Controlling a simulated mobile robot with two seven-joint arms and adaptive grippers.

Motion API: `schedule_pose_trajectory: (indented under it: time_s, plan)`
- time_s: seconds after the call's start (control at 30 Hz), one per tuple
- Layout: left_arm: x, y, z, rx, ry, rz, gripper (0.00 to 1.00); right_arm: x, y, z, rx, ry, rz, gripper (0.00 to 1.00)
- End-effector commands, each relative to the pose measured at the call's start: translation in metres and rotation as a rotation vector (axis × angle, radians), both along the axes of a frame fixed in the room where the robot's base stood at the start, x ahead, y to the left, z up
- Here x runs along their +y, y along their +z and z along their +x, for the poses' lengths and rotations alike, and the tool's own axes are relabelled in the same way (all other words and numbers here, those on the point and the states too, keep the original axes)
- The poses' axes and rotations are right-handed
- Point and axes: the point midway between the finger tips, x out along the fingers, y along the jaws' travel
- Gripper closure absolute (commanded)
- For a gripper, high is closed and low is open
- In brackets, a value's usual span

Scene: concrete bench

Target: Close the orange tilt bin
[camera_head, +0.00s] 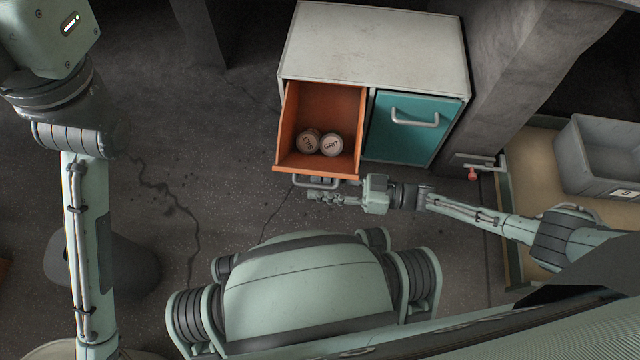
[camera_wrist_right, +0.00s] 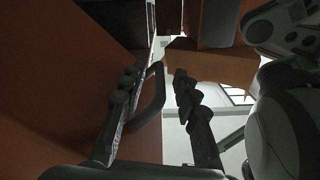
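The orange tilt bin (camera_head: 288,125) is tilted out of the left half of a white-topped cabinet (camera_head: 375,45). Two round tins, one labelled GRIT (camera_head: 331,145), lie inside it. Its grey bar handle (camera_head: 316,184) is on the front, and it also shows in the right wrist view (camera_wrist_right: 152,98). My right gripper (camera_head: 325,194) is at this handle, just below the bin front. In the right wrist view its fingers (camera_wrist_right: 158,98) are apart, with the handle bar between them, closer to the left finger. My left arm runs down the left side; its gripper is out of view.
A shut teal bin (camera_head: 408,140) with a grey handle is beside the orange one. A concrete pillar (camera_head: 510,75) stands to the right. Beyond it a grey crate (camera_head: 590,165) sits on a tan surface. A red-tipped fitting (camera_head: 472,174) juts out nearby. The floor left of the cabinet is clear.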

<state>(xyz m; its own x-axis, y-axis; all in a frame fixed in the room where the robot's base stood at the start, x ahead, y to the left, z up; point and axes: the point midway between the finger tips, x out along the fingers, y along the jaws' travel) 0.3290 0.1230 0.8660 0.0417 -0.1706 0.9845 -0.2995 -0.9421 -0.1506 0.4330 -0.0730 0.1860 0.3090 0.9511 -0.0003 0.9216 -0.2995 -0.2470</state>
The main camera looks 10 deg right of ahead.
Motion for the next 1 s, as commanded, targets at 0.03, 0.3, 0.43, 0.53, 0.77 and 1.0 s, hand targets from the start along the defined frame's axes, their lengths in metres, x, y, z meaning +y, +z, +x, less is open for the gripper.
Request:
schedule_pose_trajectory:
  time_s: [0.03,0.3,0.43,0.53,0.77,1.0]
  plan:
    - [0.0,-0.0002,0.0003,0.001,0.0,0.0,0.25,0.0025,0.0001,0.0008,0.0,0.001,0.0,0.69]
    - [0.0001,-0.0003,0.0004,0.001,0.0,-0.001,0.25,0.0043,0.0003,0.0015,-0.001,0.0,0.0,0.69]
    - [0.0002,-0.0003,0.0005,0.001,0.001,-0.001,0.25,0.0041,0.0004,0.0015,-0.001,0.0,0.0,0.84]
    - [0.0003,-0.0003,0.0005,0.001,0.001,-0.001,0.25,0.0041,0.0003,0.0012,-0.001,0.001,0.0,0.96]
    - [0.0005,-0.0003,0.0004,0.002,0.001,0.0,0.25,0.0047,0.0008,-0.0005,-0.001,0.004,0.003,1.0]
    - [0.0007,0.0045,-0.0002,-0.001,0.002,-0.001,0.25,0.0036,0.0088,0.003,0.022,0.007,0.012,1.0]
